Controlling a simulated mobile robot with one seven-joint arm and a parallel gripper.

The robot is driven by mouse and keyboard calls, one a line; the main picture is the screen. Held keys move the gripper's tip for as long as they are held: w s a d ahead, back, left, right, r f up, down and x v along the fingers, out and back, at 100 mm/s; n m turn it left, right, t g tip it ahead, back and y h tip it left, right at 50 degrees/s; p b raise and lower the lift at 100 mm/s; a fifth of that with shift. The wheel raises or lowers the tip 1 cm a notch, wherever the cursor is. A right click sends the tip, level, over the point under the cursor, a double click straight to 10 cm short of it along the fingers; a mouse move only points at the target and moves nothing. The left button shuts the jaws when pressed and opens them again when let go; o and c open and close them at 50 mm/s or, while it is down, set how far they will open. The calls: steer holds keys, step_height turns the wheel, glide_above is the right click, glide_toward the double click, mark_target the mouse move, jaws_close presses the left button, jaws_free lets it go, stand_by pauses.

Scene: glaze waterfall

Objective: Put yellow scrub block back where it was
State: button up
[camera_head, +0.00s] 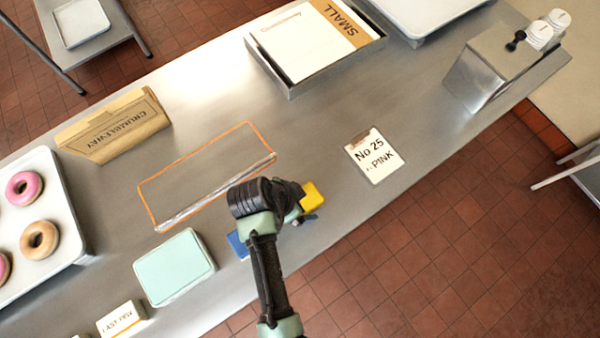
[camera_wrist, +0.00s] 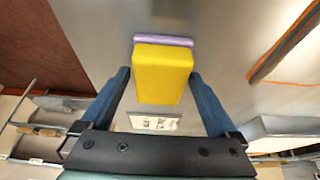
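The yellow scrub block (camera_head: 313,196) shows at the right side of my gripper (camera_head: 276,222) in the head view, near the counter's front edge. In the wrist view the yellow scrub block (camera_wrist: 163,72) lies between the two blue fingertips of my gripper (camera_wrist: 160,76), with a lilac layer along its far side. The fingers come very close to both sides of the block; I cannot tell whether they touch it. My wrist hides part of the block in the head view. An orange outlined rectangle (camera_head: 190,164) on the counter holds only a pale strip (camera_head: 215,192) along its near side.
A mint-coloured box (camera_head: 174,266) stands left of my gripper, and a donut tray (camera_head: 62,218) farther left. A brown carton (camera_head: 113,125), a box tray (camera_head: 290,88), a clipboard (camera_head: 374,157) and a metal dispenser (camera_head: 485,70) also stand on the counter. The middle is clear.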

steer(key=shift+r, duration=0.1)
steer(key=v, duration=1.2)
steer(key=w+r+n+t+y, duration=0.15)
steer(key=w+r+t, duration=0.35)
steer(key=r, duration=0.5)
steer(key=w+r+n+t+y, duration=0.1)
steer(key=w+r+n+t, duration=0.15)
steer(key=w+r, duration=0.55)
steer(key=w+r+n+t+y, duration=0.1)
steer(key=w+r+t, duration=0.4)
steer(key=r, duration=0.6)
step_height(320, 180, up, 17)
steer(key=d+n+t, duration=0.2)
steer(key=n+t, duration=0.1)
steer(key=t, duration=0.2)
steer(key=s+d+r+n+t, duration=0.1)
steer(key=s+r+t, duration=0.2)
steer(key=s+r, duration=0.2)
steer(key=s+d+r+n+t, duration=0.1)
steer(key=s+r+t, duration=0.3)
steer(key=r, duration=0.6)
steer(key=shift+s+d+r+n+b, duration=0.35)
steer(key=shift+s+n+b, duration=0.1)
steer(key=shift+s, duration=0.5)
step_height(320, 180, down, 4)
steer(key=b, duration=0.4)
steer(key=shift+w+a+f, duration=0.1)
steer(key=shift+f, duration=0.05)
